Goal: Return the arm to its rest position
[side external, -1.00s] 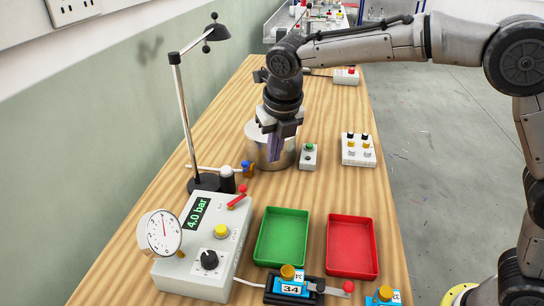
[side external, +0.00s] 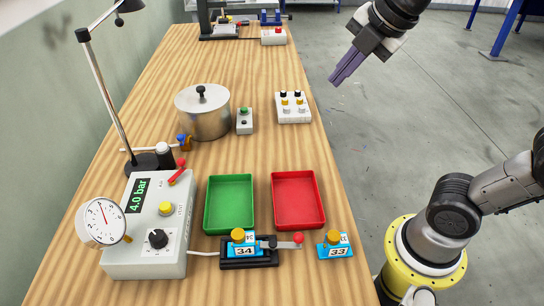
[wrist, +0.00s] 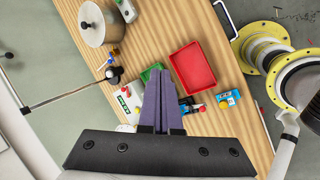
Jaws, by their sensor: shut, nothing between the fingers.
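My gripper (side external: 346,66) is at the upper right in the side external view, over the grey floor beyond the bench's right edge. Its purple fingers point down and to the left, pressed together with nothing between them. In the wrist view the shut fingers (wrist: 162,100) show at the centre, with the bench beyond them. My gripper is apart from everything on the bench.
The wooden bench (side external: 275,150) bears a lidded metal pot (side external: 204,118), a green tray (side external: 229,203), a red tray (side external: 297,200), a gauge box (side external: 150,235) reading 4.0 bar, blue blocks numbered 34 (side external: 243,247) and 33 (side external: 335,248), and a lamp (side external: 105,85). Open floor lies right of the bench.

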